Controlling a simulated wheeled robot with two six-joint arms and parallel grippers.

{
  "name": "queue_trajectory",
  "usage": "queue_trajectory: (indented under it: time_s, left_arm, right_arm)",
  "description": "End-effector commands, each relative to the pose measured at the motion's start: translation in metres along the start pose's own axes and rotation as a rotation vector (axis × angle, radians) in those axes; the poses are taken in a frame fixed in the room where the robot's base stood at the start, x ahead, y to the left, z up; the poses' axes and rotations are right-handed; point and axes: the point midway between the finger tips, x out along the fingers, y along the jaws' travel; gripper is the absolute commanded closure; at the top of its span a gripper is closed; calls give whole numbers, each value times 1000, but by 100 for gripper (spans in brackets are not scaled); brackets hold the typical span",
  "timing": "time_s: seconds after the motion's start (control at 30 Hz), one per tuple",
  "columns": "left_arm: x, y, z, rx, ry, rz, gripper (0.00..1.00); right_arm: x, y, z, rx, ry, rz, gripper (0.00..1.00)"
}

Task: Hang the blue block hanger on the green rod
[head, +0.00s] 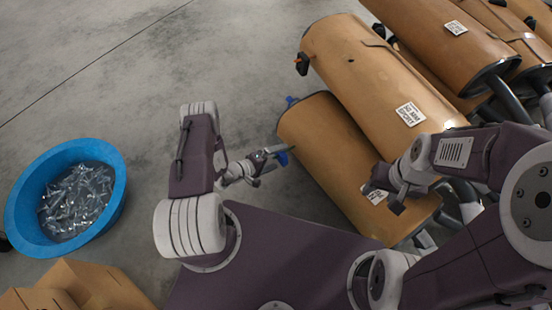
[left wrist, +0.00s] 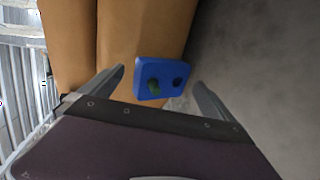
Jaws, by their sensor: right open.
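A blue block hanger (head: 282,158) is at the near left side of the lowest tan muffler (head: 335,150). In the left wrist view the blue block (left wrist: 165,69) has a dark hole on its right, and the end of a green rod (left wrist: 153,86) shows at its other hole, seemingly poking through it. My left gripper (head: 270,155) is open; its fingers (left wrist: 160,78) stand on either side of the block with small gaps. How deep the rod sits is hidden. My right gripper (head: 383,194) is open, over the same muffler's near end by a white label.
More tan mufflers (head: 375,75) lie stacked at the upper right. A blue tub (head: 115,200) of metal parts and cardboard boxes (head: 95,285) stand left. The upper-left floor is clear.

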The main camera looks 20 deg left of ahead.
Motion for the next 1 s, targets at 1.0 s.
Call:
queue_trajectory:
  time_s: [1.0]
  left_arm:
    - [-90,-1,1,-1,-1,-2,0]
  right_arm:
    - [-48,-1,-5,0,0,0,49]
